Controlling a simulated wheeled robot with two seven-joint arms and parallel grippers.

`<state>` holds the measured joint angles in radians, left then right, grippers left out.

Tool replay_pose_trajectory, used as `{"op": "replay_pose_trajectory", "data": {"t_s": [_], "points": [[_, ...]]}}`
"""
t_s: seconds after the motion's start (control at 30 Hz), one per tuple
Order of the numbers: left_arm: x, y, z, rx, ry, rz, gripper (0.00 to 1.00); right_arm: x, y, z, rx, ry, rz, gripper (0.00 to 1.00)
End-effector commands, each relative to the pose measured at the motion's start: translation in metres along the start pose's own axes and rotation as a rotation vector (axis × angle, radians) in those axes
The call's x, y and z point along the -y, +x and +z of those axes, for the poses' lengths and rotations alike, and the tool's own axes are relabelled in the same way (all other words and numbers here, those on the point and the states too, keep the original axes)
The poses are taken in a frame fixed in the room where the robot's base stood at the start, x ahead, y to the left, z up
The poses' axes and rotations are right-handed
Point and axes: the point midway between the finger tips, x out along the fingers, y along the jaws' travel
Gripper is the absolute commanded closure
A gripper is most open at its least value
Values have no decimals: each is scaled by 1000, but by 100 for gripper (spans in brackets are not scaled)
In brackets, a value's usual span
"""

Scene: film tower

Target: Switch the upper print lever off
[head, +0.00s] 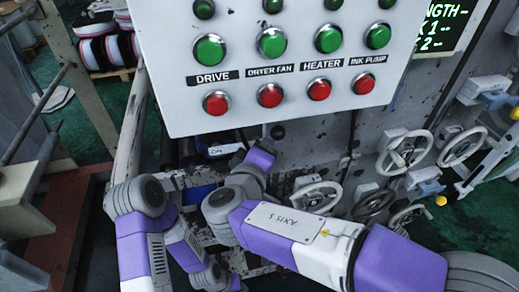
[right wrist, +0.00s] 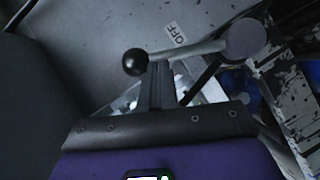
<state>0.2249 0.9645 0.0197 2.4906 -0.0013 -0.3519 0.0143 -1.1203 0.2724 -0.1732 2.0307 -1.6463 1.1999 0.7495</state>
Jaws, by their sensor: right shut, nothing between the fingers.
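In the right wrist view the lever (right wrist: 190,50) has a pale shaft running from a round grey hub at upper right to a black ball knob (right wrist: 135,62) at left. A white OFF label (right wrist: 175,34) is on the grey panel just above the shaft. My right gripper (right wrist: 159,68) is shut and empty; its fingertips are at the shaft, close beside the knob. I cannot tell whether they touch it. In the head view my right wrist (head: 258,160) is below the control box, and the lever is not clear there. My left gripper is not in view.
The control box (head: 250,20) with green and red buttons (head: 270,95) overhangs my right wrist. Several handwheels (head: 404,152) stick out of the machine at right. My left arm is close at left.

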Motion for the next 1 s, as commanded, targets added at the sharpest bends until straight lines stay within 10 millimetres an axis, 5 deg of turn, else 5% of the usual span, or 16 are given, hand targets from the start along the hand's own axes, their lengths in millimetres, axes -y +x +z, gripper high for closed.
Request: {"op": "replay_pose_trajectory", "data": {"t_s": [0.57, 0.7, 1.0], "points": [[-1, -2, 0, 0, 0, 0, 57, 0, -9, -13, -2, 0, 0, 100], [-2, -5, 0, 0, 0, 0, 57, 0, -28, -34, -2, 1, 0, 100], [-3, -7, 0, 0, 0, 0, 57, 2, -95, -31, -2, 1, -1, 100]]}}
